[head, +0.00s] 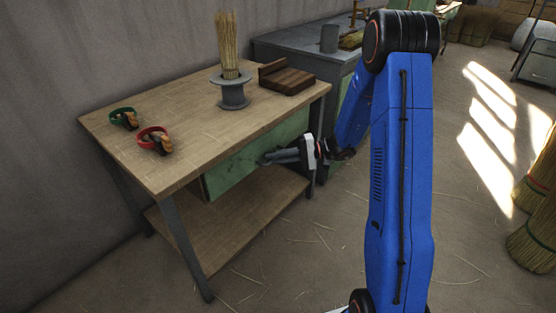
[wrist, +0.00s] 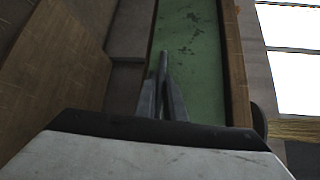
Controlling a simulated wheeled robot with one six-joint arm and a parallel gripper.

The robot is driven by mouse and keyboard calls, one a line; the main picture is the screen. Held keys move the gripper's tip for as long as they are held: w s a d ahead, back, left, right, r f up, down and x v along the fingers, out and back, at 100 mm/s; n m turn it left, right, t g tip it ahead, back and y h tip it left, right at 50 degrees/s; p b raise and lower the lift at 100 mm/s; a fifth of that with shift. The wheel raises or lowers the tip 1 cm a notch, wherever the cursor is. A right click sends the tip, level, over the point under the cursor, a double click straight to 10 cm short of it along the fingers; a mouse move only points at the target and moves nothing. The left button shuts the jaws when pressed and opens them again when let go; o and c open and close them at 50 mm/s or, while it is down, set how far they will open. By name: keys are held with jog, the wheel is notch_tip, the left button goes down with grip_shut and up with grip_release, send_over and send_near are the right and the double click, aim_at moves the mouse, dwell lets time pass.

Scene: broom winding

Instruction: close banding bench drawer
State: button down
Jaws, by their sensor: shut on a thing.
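The banding bench (head: 190,135) has a wooden top and grey metal legs. Its drawer has a worn green front (head: 232,172) just under the top's front edge. How far the drawer stands out from the bench is hard to tell. My gripper (head: 266,159) is at the middle of this front, reaching in from the right. In the wrist view my fingers (wrist: 163,62) are together against the green front (wrist: 193,45). They are shut on the drawer handle, which is mostly hidden by the fingers.
On the bench top are red (head: 152,137) and green (head: 122,113) banded tools, a bristle bundle in a grey spool (head: 232,92) and a wooden block (head: 287,80). A lower shelf (head: 225,235) lies below the drawer. A grey cabinet (head: 300,42) stands behind.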

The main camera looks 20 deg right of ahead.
jog(key=c, duration=1.9)
grip_release()
jog(key=shift+w, duration=0.2)
jog(key=shift+o, duration=0.2)
jog(key=shift+r, duration=0.1)
jog(key=s+d+r, duration=0.2)
jog(key=d, duration=1.5)
jog(key=shift+s, duration=0.35)
jog(key=shift+r, duration=0.1)
